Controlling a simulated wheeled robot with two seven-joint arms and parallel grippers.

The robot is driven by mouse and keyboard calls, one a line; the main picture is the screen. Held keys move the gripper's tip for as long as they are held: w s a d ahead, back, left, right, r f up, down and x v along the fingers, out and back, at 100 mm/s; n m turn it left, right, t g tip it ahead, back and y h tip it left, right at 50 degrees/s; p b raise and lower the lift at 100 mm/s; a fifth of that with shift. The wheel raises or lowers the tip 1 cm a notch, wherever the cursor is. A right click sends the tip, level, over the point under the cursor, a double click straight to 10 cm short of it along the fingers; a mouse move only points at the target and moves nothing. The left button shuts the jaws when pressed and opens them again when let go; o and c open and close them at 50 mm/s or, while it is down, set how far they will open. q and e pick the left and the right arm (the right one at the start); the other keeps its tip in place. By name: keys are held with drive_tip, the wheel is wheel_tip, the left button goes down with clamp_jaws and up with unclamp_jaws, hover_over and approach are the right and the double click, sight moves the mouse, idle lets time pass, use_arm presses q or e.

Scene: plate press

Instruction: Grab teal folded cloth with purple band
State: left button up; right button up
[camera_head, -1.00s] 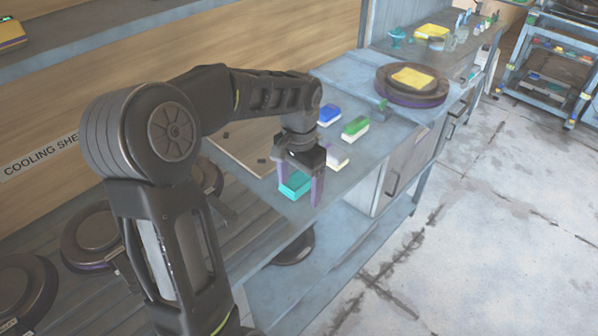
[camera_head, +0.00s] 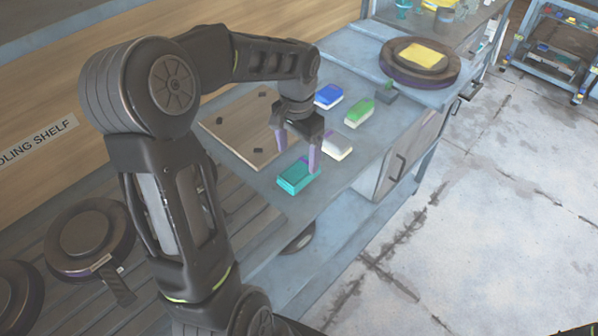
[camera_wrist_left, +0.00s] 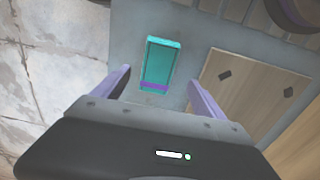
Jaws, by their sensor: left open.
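The teal folded cloth with a purple band (camera_head: 297,177) lies on the blue-grey bench top, just below my left gripper in the head view. In the left wrist view the teal cloth (camera_wrist_left: 161,64) lies ahead of and between the two fingers, with its purple band at the end nearest the gripper. My left gripper (camera_head: 297,155) is open and empty, with its purple fingers pointing down above the cloth. It also shows in the left wrist view (camera_wrist_left: 160,85), its fingers apart on either side. My right gripper does not show.
A white block (camera_head: 337,148), a green-topped block (camera_head: 359,113) and a blue-topped block (camera_head: 328,96) lie close behind the cloth. A wooden board (camera_head: 235,130) lies to the left. A round plate with a yellow cloth (camera_head: 422,56) stands further back.

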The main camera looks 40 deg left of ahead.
sight(299, 170)
use_arm(q)
drive_tip(key=shift+f, duration=0.45)
wheel_tip(299, 170, down, 5)
drive_tip(key=shift+d+f+p, duration=0.1)
drive_tip(key=shift+d+p, duration=0.05)
drive_tip(key=shift+p, duration=0.6)
drive_tip(key=shift+c, duration=0.4)
drive_tip(key=c, duration=1.4)
